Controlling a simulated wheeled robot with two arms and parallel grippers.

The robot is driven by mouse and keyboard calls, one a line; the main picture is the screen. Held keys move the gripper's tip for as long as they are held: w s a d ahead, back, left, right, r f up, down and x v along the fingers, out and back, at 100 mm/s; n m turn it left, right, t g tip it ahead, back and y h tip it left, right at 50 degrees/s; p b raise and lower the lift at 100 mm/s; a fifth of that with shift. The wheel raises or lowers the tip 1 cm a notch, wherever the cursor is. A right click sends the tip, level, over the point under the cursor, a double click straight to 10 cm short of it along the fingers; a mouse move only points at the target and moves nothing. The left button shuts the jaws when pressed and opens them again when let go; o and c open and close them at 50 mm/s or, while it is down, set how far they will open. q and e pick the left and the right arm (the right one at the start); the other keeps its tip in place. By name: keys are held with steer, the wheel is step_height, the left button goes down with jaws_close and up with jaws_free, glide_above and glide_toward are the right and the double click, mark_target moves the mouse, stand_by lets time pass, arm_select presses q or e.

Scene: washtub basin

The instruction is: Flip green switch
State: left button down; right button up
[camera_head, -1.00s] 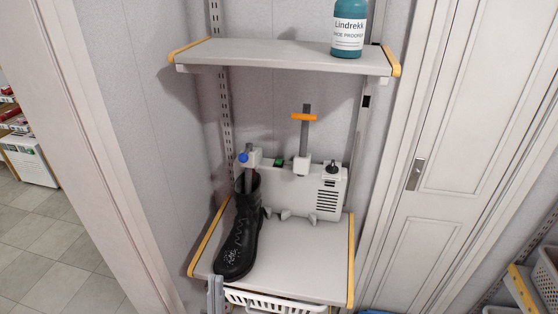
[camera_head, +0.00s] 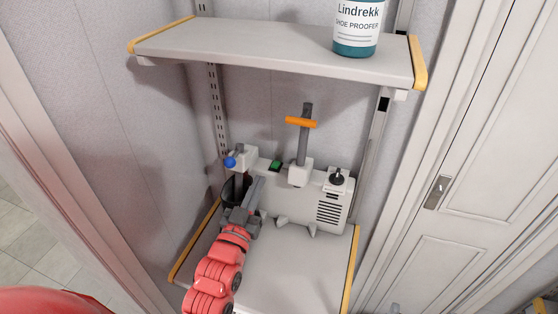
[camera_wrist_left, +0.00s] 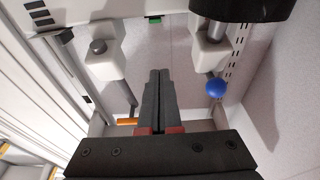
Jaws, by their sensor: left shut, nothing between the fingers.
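The small green switch (camera_head: 276,165) sits on top of the white shoe machine (camera_head: 326,205) on the lower shelf, between the post with the blue knob and the post with the orange handle. It also shows in the left wrist view (camera_wrist_left: 154,19), at the top edge. My left gripper (camera_head: 259,180) is shut and empty, its fingertips in front of the machine, below and a little left of the switch. In the left wrist view the shut fingers (camera_wrist_left: 158,75) point up the picture toward the machine. The gap to the switch is hard to judge. My right gripper is not in view.
Blue knob (camera_head: 230,162), orange handle (camera_head: 301,122) and black dial (camera_head: 337,176) are close by. The upper shelf (camera_head: 270,52) with a teal bottle (camera_head: 356,28) overhangs.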

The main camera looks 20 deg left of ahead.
arm_select(q)
steer(key=shift+d+f, duration=0.1)
stand_by(0.3)
step_height(320, 180, up, 2)
steer(key=b, duration=0.1)
glide_above(276, 165)
steer(key=s, duration=0.3)
steer(key=f+p, duration=0.1)
steer(key=f, duration=0.3)
steer(key=shift+a, duration=0.2)
